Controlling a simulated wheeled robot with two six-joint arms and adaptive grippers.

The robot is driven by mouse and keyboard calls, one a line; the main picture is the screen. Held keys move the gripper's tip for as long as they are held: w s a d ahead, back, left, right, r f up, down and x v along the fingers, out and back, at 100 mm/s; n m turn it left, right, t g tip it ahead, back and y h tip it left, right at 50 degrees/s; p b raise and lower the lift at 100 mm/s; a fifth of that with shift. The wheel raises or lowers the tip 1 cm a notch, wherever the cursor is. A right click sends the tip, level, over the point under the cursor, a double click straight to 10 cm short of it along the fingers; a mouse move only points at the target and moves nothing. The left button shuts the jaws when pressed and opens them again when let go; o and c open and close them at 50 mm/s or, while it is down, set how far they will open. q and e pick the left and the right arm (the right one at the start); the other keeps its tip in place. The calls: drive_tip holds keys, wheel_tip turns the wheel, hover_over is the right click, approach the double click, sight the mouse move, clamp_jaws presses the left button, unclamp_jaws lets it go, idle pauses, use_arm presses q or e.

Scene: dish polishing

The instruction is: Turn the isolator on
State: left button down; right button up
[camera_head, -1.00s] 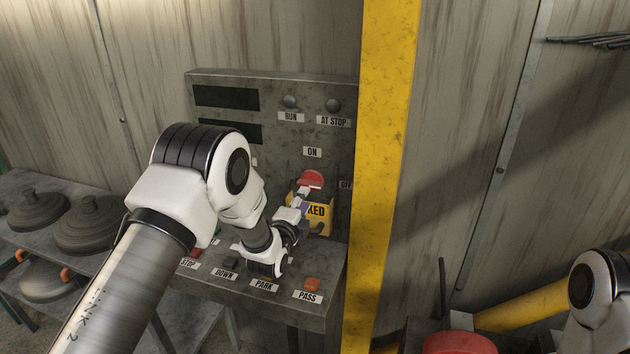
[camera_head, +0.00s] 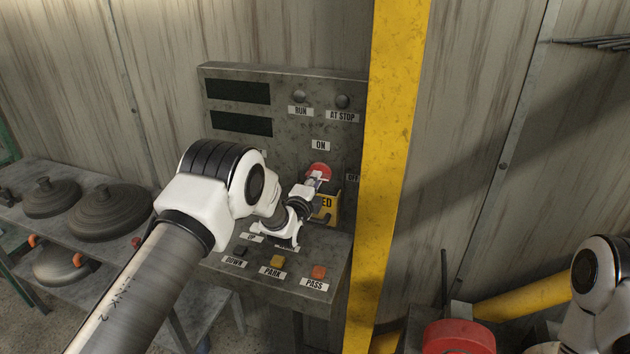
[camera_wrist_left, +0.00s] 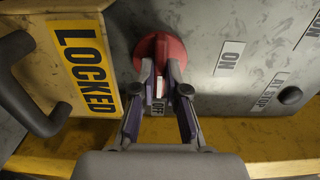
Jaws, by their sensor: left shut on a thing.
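The isolator is a red rotary knob (camera_head: 319,171) on the grey control panel (camera_head: 285,160), between an ON label (camera_head: 320,146) above and an OFF label (camera_head: 352,178) to its right. In the left wrist view the red knob (camera_wrist_left: 158,52) has a white mark (camera_wrist_left: 159,87) that points towards the OFF label (camera_wrist_left: 157,107). My left gripper (camera_wrist_left: 159,82) is shut on the knob, one finger on each side of its handle. It also shows in the head view (camera_head: 316,183), partly hiding the knob's lower side. My right gripper is out of view.
A yellow LOCKED box (camera_wrist_left: 70,35) with a dark hasp sits close beside the knob. A yellow post (camera_head: 393,130) stands right of the panel. Push buttons, including PARK (camera_head: 277,261) and PASS (camera_head: 319,272), lie below. Lidded dishes (camera_head: 108,212) rest on shelves at left.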

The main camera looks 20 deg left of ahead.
use_arm(q)
drive_tip(key=shift+r, duration=0.1)
drive_tip(key=shift+w+n+b, duration=0.1)
drive_tip(key=shift+n+b, duration=0.5)
drive_tip(key=shift+b, duration=0.4)
drive_tip(key=n+b, duration=0.8)
drive_tip(key=b, duration=0.1)
drive_tip(key=shift+n, duration=0.3)
drive_tip(key=n+b, duration=0.3)
drive_tip(key=n, duration=0.1)
drive_tip(key=shift+r+b, duration=0.1)
drive_tip(key=shift+b, duration=0.2)
drive_tip(key=shift+r+n+b, duration=0.1)
drive_tip(key=shift+n+b, duration=0.95)
drive_tip(key=shift+n, duration=1.05)
drive_tip(key=c, duration=1.2)
unclamp_jaws()
drive_tip(key=shift+w, duration=0.1)
drive_tip(key=shift+f, duration=0.2)
